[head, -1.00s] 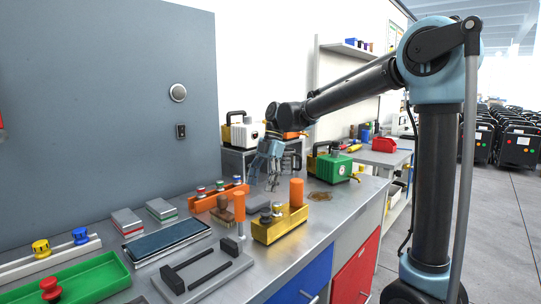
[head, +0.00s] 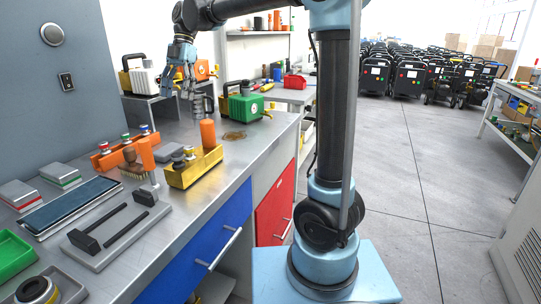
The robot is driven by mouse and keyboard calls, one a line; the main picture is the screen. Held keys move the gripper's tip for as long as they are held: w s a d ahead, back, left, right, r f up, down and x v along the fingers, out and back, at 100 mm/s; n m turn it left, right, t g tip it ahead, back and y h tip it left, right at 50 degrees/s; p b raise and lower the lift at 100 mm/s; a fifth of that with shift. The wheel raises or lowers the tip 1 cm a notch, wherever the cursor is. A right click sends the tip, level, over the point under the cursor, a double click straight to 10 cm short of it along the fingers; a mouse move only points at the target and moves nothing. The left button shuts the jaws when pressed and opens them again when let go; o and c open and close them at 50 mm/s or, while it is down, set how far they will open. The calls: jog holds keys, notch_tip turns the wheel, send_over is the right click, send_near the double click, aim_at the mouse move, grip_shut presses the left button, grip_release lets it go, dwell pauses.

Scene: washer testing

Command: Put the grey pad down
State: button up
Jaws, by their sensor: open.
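Two small grey pads lie on the bench at the left of the head view: one has a red edge (head: 17,193), the other a green edge (head: 60,174). I cannot tell which, if either, is the task's grey pad. My gripper (head: 188,88) hangs with its fingers down above the far part of the bench, left of the green machine (head: 243,106). It is open, and I see no pad between its fingers. The pads are well apart from it, nearer to the camera.
The metal bench (head: 205,207) also holds a dark blue tray (head: 70,205), a grey holder with black hammer-like tools (head: 112,232), a yellow block (head: 194,170) and an orange rack (head: 112,158). A green tray (head: 12,255) is at the left edge.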

jog(key=s+d+f+m+t, duration=0.1)
jog(key=s+d+f+m, duration=0.15)
jog(key=d+m, duration=0.45)
jog(key=s+d+f+m+t, duration=0.1)
jog(key=d+f+m, duration=0.25)
jog(key=d, duration=0.65)
jog(key=s+d+f+m+t, duration=0.1)
jog(key=s+d+f+m, duration=0.2)
jog(key=d, duration=0.6)
jog(key=s+d+f+m+t+h, duration=0.1)
jog(key=s+d+f+m, duration=0.5)
jog(key=d+f+m, duration=0.2)
jog(key=s+d+f+m+t+h, duration=0.1)
jog(key=s+d+f+m+t, duration=0.1)
jog(key=s+d+f+m, duration=0.4)
notch_tip(320, 180, down, 6)
jog(key=d+m, duration=0.2)
jog(key=shift+d+r+m, duration=0.25)
jog(key=shift+m, duration=0.1)
jog(key=shift+w+f, duration=0.2)
jog(key=shift+w, duration=0.25)
jog(key=shift+c, duration=0.6)
